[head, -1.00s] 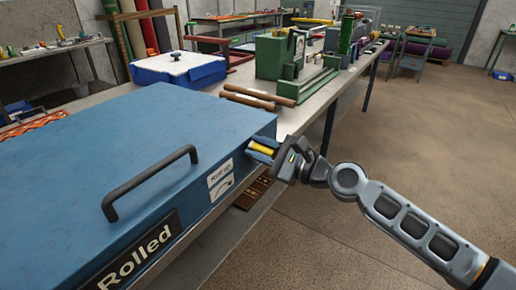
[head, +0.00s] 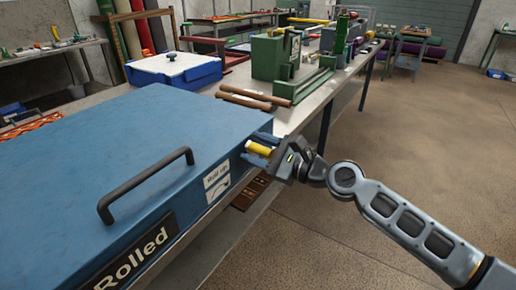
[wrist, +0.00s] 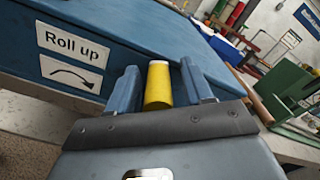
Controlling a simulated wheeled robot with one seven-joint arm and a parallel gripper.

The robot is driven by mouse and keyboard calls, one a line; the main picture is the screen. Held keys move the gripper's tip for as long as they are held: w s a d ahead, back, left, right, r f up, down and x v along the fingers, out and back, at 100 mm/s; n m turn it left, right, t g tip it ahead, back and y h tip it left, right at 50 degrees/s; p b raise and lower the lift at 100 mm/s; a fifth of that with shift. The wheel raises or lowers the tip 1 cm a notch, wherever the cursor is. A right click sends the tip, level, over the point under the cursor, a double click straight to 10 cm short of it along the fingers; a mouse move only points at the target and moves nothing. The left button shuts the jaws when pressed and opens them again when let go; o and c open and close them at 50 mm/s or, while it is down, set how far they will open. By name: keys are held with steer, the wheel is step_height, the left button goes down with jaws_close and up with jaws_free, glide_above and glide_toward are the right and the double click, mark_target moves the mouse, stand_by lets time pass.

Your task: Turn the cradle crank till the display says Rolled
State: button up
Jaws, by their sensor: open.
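The blue cradle cabinet (head: 95,165) fills the left of the head view, with a black handle on its lid. A black plate (head: 135,262) on its front reads "Rolled". The crank's yellow grip (head: 259,148) sticks out at the cabinet's right side. My gripper (head: 262,148) is open at the crank, its fingers on either side of the yellow grip. In the wrist view the yellow grip (wrist: 158,84) stands between my two blue fingers, with narrow gaps showing. The crank's arm behind the grip is hidden.
A "Roll up" label (wrist: 73,43) with a curved arrow is on the cabinet side. Wooden rollers (head: 245,98), a green machine (head: 275,58) and a blue-and-white box (head: 175,68) stand on the bench behind. Open floor lies to the right.

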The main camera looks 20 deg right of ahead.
steer(key=v, duration=0.7)
steer(key=shift+s+d+b, duration=0.25)
steer(key=shift+s+b, duration=0.05)
steer(key=shift+b, duration=0.05)
steer(key=shift+f, duration=0.1)
stand_by(0.3)
